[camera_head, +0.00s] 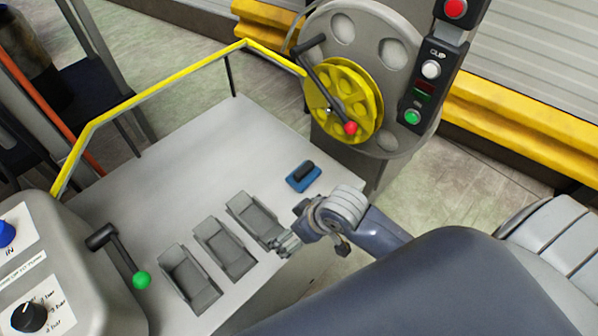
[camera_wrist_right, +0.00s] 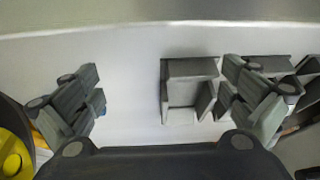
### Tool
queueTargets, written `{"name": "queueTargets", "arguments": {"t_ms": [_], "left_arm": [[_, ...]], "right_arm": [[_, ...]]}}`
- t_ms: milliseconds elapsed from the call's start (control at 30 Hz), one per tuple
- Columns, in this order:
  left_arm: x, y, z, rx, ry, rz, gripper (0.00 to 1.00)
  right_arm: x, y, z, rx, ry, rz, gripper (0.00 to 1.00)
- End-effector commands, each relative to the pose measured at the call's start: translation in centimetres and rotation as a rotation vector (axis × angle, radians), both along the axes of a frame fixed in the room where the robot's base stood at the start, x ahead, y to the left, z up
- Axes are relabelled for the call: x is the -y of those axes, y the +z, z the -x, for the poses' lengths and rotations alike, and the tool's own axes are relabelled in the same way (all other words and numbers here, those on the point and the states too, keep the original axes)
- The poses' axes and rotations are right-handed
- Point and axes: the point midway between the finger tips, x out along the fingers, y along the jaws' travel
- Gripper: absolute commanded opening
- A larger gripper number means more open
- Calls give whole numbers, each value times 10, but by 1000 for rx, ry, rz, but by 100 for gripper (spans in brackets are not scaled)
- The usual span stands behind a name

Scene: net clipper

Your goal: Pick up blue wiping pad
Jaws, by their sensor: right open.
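The blue wiping pad (camera_head: 304,177) has a dark handle on top and lies flat on the grey table near its right edge. My right gripper (camera_head: 284,240) is in front of the pad in the head view, beside the nearest grey holder and apart from the pad. My left gripper is not in view.
Several grey holders (camera_head: 224,248) stand in a row on the table (camera_head: 150,190). A yellow rail (camera_head: 150,92) runs along the back. A yellow wheel (camera_head: 343,100) with a red-knobbed crank stands behind the pad. A control box (camera_head: 65,270) with a green-knobbed lever is at left.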

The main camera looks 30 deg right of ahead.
Motion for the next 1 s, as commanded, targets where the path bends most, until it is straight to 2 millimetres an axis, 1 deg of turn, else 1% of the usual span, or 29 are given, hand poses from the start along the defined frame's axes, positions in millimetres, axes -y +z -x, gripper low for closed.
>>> {"name": "queueTargets", "arguments": {"t_ms": [33,167,267,367,500,600,700,800,867,1000], "left_arm": [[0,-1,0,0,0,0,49],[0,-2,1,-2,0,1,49],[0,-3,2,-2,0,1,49],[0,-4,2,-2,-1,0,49],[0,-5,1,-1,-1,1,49],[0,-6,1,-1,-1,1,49],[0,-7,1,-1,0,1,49],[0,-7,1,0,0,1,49],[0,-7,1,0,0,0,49],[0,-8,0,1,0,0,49]], "right_arm": [[0,5,-11,14,23,2,100],[0,18,-34,31,79,-1,100],[9,31,-53,34,115,9,100],[26,43,-71,21,126,26,100],[62,63,-90,-9,93,52,100],[86,76,-99,-28,54,62,100],[103,85,-104,-44,17,65,100],[112,90,-106,-51,-6,64,100],[113,87,-108,-54,-11,63,100],[110,68,-115,-58,-11,60,100]]}}
